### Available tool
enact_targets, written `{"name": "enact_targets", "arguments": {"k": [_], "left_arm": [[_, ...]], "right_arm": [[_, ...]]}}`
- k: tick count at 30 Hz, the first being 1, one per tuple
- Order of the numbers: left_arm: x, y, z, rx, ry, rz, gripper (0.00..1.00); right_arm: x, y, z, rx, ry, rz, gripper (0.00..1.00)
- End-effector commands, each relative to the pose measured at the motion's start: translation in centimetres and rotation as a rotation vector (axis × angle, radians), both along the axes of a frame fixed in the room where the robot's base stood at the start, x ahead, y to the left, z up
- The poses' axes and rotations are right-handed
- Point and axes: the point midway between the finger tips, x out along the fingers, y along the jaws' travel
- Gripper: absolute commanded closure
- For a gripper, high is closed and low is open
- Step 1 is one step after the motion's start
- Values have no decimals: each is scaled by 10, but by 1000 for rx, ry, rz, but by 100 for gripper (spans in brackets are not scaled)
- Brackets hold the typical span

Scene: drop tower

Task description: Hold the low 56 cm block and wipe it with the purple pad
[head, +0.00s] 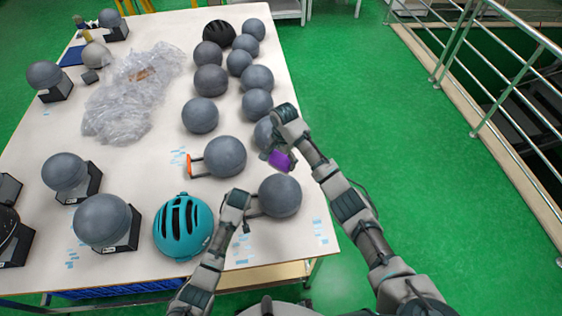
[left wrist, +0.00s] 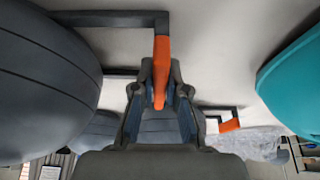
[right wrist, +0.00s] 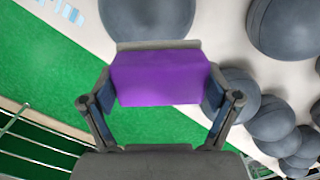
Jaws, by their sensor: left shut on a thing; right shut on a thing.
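A round grey block (head: 280,196) stands near the table's front right corner. Its side handle has an orange grip (left wrist: 162,70). My left gripper (head: 244,208) is shut on that grip; the block fills the left of the left wrist view (left wrist: 40,90). My right gripper (head: 284,152) is shut on the purple pad (head: 281,161), which also shows in the right wrist view (right wrist: 160,78). The pad is just behind the block in the head view; I cannot tell whether they touch. No size marking is readable.
A second grey block (head: 225,157) with an orange handle (head: 188,163) stands behind. A teal helmet (head: 182,227) is left of my left gripper. Several grey balls line the table's right side. Clear plastic wrap (head: 130,95) lies mid-table. Green floor is free to the right.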

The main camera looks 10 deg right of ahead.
Motion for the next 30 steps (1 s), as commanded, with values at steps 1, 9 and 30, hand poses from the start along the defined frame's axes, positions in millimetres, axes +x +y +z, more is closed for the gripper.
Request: {"name": "enact_targets", "arguments": {"k": [1, 9, 30], "left_arm": [[0, 0, 1, 0, -1, -1, 100], [0, 0, 1, 0, -1, -1, 100], [-13, -2, 34, -3, -3, 0, 58]], "right_arm": [[0, 0, 0, 0, 0, 0, 56], [0, 0, 0, 0, 0, 0, 56], [0, 0, 0, 0, 0, 0, 56]]}}
